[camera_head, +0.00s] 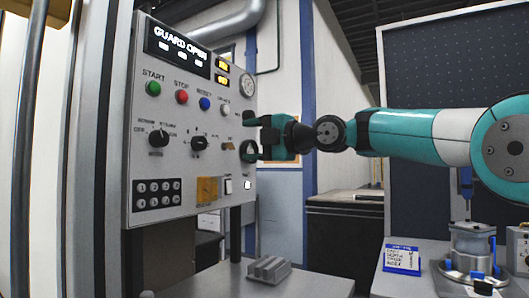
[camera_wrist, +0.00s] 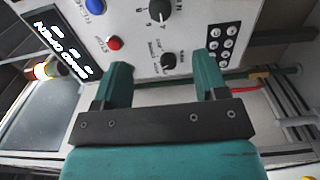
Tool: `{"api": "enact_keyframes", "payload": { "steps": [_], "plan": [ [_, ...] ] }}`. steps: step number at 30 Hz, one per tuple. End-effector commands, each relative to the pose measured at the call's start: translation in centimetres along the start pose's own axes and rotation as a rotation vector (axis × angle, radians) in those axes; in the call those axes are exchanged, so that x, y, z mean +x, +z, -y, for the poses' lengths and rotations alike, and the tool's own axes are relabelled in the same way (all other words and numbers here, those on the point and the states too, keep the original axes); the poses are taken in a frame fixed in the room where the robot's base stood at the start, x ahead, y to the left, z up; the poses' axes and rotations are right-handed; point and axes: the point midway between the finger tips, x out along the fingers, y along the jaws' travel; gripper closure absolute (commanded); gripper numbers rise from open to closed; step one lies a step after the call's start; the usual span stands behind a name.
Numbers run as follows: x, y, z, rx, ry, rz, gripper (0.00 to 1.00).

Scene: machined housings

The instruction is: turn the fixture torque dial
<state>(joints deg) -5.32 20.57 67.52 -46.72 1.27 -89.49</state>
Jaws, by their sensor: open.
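A grey control panel (camera_head: 190,110) fills the left of the head view. A black dial with a numbered scale (camera_head: 200,143) sits mid-panel; it also shows at the top of the wrist view (camera_wrist: 160,10). Its label is too small to read. A second black knob, a mode selector (camera_head: 158,138), is left of it and appears between my fingers in the wrist view (camera_wrist: 168,60). My gripper (camera_head: 250,149) is open, its teal fingers pointing at the panel; in the wrist view the gap (camera_wrist: 164,75) is empty. In the head view the fingers overlap the panel's right edge, hiding part of it.
Green (camera_head: 153,88), red (camera_head: 182,96) and blue (camera_head: 205,103) buttons sit above the knobs, with a keypad (camera_head: 158,194) below. A display (camera_head: 178,47) reads GUARD OPEN. A grey ribbed block (camera_head: 269,269) lies on the table below. A fixture (camera_head: 470,250) stands at right.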

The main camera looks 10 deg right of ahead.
Motion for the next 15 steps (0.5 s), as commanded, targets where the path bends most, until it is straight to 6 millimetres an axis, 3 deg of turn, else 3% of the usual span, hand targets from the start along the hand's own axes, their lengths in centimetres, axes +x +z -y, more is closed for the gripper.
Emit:
{"api": "enact_keyframes", "payload": {
  "steps": [6,15],
  "plan": [
    [-2.7,0.0,0.1,-0.001,0.0,0.001,0.34],
    [-3.1,0.0,0.0,0.0,-0.001,-0.001,0.34]
  ]
}}
